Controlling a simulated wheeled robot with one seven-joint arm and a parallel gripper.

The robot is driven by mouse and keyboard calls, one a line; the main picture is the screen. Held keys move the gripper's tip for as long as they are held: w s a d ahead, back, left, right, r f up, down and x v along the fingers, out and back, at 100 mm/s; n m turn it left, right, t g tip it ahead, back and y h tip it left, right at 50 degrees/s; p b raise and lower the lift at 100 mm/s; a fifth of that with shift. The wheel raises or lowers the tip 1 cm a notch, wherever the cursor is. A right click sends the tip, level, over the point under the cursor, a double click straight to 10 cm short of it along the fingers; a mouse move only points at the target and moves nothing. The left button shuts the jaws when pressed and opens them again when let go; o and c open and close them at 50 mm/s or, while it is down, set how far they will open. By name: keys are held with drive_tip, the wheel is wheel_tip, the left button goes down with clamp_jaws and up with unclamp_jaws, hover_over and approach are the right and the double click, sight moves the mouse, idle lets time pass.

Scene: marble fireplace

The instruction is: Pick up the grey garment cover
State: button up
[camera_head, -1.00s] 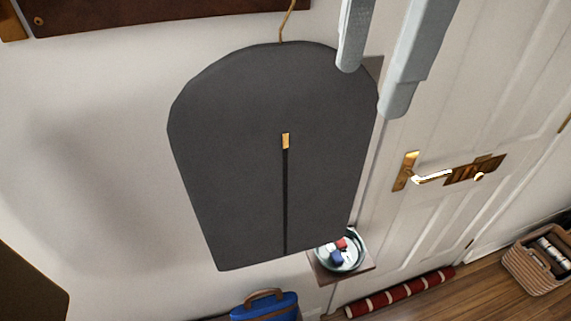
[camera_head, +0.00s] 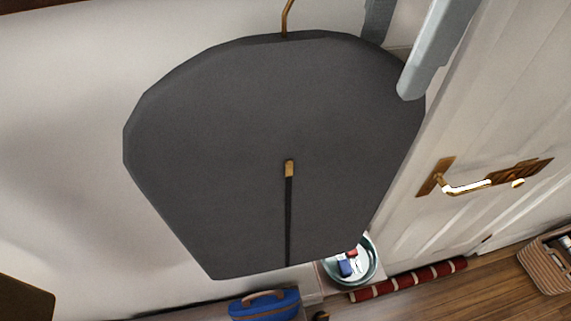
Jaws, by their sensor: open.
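The grey garment cover (camera_head: 230,130) hangs from a brass-coloured hook (camera_head: 289,15) in front of the white wall. It fills the middle of the view, with a dark zip and a gold zip pull (camera_head: 289,168) down its front. My gripper (camera_head: 393,55) is at the top right of the cover. One pale finger is in front of the cover's upper right edge, and the other finger is partly hidden behind that edge. The jaws are open, with the edge of the cover between them. I cannot tell whether either finger touches it.
A white door (camera_head: 480,130) with a brass handle (camera_head: 445,180) stands at the right. Below are a round bowl (camera_head: 372,262) with small items, a blue bag (camera_head: 265,305), a red striped draught roll (camera_head: 410,280) and a woven basket (camera_head: 550,270). Bare wall lies left of the cover.

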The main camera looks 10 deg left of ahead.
drive_tip(key=shift+w+a+f+p, duration=0.15)
drive_tip(key=shift+f+p, duration=0.3)
drive_tip(key=shift+f, duration=1.8)
clamp_jaws()
